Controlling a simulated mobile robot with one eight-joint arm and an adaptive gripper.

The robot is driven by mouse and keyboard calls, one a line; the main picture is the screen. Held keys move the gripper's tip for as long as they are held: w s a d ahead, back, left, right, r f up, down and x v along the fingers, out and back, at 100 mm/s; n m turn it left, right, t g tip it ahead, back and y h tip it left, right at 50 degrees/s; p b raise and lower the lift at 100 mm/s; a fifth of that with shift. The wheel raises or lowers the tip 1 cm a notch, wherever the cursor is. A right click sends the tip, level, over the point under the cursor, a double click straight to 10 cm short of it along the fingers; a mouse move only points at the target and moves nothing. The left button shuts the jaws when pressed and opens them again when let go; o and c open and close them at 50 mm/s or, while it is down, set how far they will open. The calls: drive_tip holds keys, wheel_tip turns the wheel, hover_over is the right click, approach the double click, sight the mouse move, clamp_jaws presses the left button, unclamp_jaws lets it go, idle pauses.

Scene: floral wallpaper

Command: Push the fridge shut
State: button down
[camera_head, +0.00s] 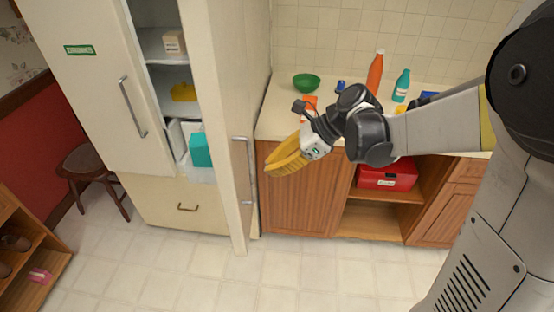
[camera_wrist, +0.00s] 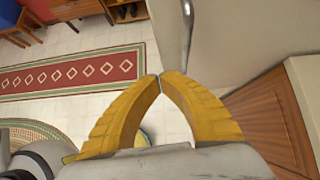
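The cream fridge (camera_head: 95,100) stands at the left in the head view. Its right door (camera_head: 225,90) stands open and swung outward, showing the shelves inside; its left door looks closed. The open door's metal handle (camera_head: 249,165) is on the side facing my gripper, and shows at the top of the wrist view (camera_wrist: 187,25). My gripper (camera_head: 268,173) has yellow fingers with their tips together and nothing between them. It is just right of the open door, close to the handle; I cannot tell whether it touches. The fingertips also show in the wrist view (camera_wrist: 160,76).
Right of the door is a wooden counter cabinet (camera_head: 305,200) with a green bowl (camera_head: 306,82) and bottles on top. A red box (camera_head: 388,177) sits on its open shelf. A stool (camera_head: 88,170) stands left. The tiled floor in front is clear.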

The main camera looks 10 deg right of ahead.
drive_tip(key=w+a+f+b, duration=0.1)
drive_tip(key=w+a+f, duration=0.1)
drive_tip(key=a, duration=0.5)
drive_tip(key=shift+a+f+b, duration=0.3)
drive_tip(key=shift+f+b, duration=0.1)
drive_tip(key=shift+f, duration=0.5)
drive_tip(key=shift+a, duration=0.1)
